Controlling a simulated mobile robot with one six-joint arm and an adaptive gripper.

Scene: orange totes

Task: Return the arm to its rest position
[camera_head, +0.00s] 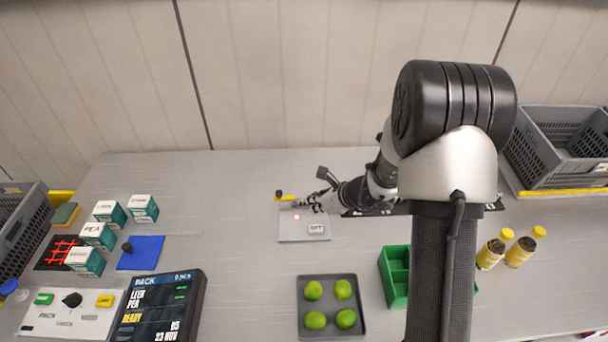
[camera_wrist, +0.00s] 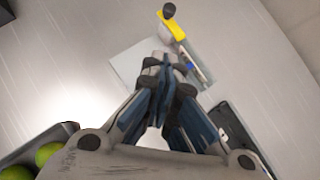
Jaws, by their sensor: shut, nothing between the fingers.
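My gripper (camera_head: 302,204) is over the light grey plate (camera_head: 290,236) near the middle of the table, at the end of my extended arm. In the wrist view my gripper (camera_wrist: 163,62) has its fingertips together and holds nothing. A small white block (camera_head: 316,229) marked with dark letters lies on the plate. A red light spot shows on the plate beside the fingertips. A yellow piece with a dark knob (camera_head: 285,197) is at the plate's far edge; it also shows in the wrist view (camera_wrist: 172,24). I cannot tell whether the fingertips touch the plate.
A dark tray (camera_head: 333,277) with several green fruits and a green divided bin (camera_head: 386,276) stand in front. Yellow bottles (camera_head: 490,254) and a grey crate (camera_head: 560,180) are at right. Boxes (camera_head: 99,235), a display (camera_head: 160,306) and another crate (camera_head: 22,243) are at left.

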